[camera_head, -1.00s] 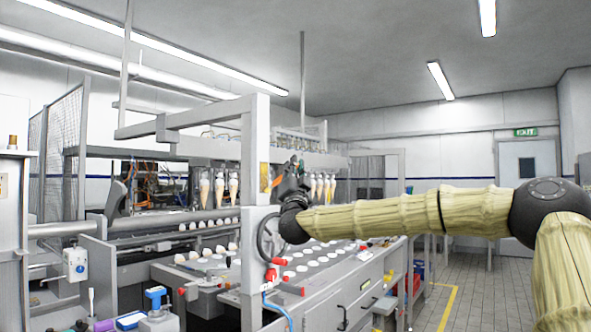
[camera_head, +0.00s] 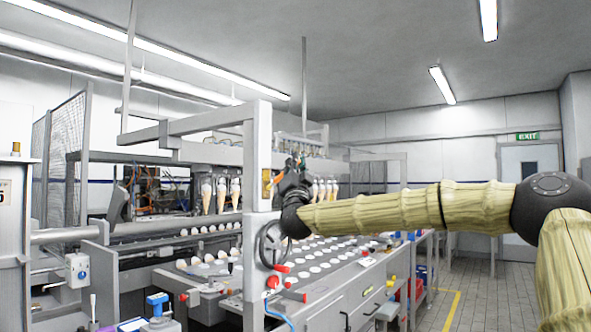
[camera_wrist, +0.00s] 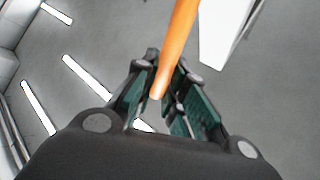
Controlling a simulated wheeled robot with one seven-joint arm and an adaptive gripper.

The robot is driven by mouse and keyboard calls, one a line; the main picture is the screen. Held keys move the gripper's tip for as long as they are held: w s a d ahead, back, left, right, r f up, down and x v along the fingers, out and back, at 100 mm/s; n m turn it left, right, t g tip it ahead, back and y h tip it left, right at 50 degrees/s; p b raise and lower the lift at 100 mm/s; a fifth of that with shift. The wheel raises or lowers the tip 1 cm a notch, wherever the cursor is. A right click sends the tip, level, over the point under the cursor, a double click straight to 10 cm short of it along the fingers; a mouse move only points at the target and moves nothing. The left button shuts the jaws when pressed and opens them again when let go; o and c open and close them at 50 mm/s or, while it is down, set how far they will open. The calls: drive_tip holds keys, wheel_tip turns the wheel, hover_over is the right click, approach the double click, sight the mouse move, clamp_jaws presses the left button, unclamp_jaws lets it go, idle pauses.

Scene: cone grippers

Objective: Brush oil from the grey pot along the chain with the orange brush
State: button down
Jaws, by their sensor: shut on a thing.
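My gripper (camera_wrist: 172,70) is shut on the orange brush (camera_wrist: 178,40) in the wrist view. The brush's smooth orange shaft stands between the dark, green-padded fingers and runs out of the top of the picture, so its bristles are not seen. In the head view my gripper (camera_head: 294,165) is small and dark, raised in front of the machine's upright grey post. I cannot pick out the grey pot or the chain in either view.
A grey cone machine (camera_head: 258,150) fills the middle, with hanging cones (camera_head: 221,193) and a conveyor of white cups (camera_head: 318,262). A blue-topped fitting (camera_head: 157,302) is at lower left. Tiled floor (camera_head: 480,290) is open at right.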

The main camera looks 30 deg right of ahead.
drive_tip(key=shift+r, duration=0.15)
drive_tip(key=shift+r+p, duration=0.35)
drive_tip(key=shift+r, duration=0.95)
drive_tip(key=shift+w+f+b, duration=0.1)
drive_tip(key=shift+f+b, duration=1.3)
drive_tip(key=shift+f, duration=0.3)
drive_tip(key=shift+r, duration=1.75)
wheel_tip(320, 180, down, 6)
drive_tip(key=b, duration=0.5)
drive_tip(key=shift+b, duration=0.35)
